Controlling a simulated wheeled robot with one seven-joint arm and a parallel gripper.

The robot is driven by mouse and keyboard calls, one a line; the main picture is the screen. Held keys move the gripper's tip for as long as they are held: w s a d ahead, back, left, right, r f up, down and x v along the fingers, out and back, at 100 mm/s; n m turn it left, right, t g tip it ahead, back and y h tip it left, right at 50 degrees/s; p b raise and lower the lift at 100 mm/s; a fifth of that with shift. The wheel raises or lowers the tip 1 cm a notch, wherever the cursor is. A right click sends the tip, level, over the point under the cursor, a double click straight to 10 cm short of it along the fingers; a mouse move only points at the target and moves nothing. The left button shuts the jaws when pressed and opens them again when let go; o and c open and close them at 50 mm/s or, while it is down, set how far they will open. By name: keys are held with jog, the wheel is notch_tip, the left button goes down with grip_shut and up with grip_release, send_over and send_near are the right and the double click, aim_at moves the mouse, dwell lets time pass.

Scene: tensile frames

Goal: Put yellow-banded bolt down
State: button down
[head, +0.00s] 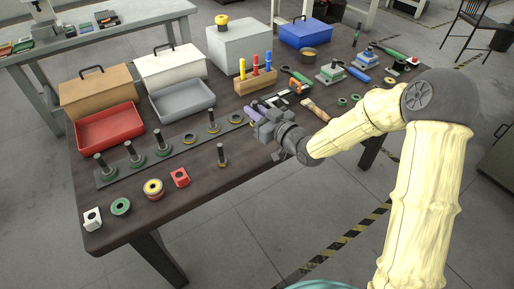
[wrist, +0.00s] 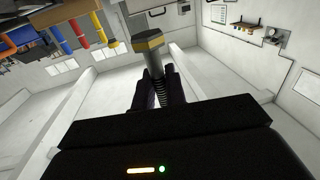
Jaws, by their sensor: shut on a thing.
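In the wrist view my gripper (wrist: 158,88) is shut on the yellow-banded bolt (wrist: 150,42). The bolt has a dark hex head with a yellow band, and its threaded shank runs down between the fingers. The head points up in the wrist view, away from the palm. In the head view I cannot make out the held bolt for sure.
The workbench (head: 205,172) carries a grey strip (head: 108,176) with several upright bolts, and a lone bolt (head: 221,156) before it. A red tray (head: 108,128), grey tray (head: 182,100) and boxes stand behind. Tools and a brush (head: 316,109) lie right. Bare tabletop shows at the front.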

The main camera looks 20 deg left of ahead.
dwell(0.3)
jog(key=shift+f, duration=2.4)
jog(key=shift+f+b, duration=0.45)
jog(key=shift+f, duration=1.85)
jog(key=shift+f, duration=0.2)
jog(key=c, duration=1.4)
grip_release()
jog(key=shift+c, duration=0.2)
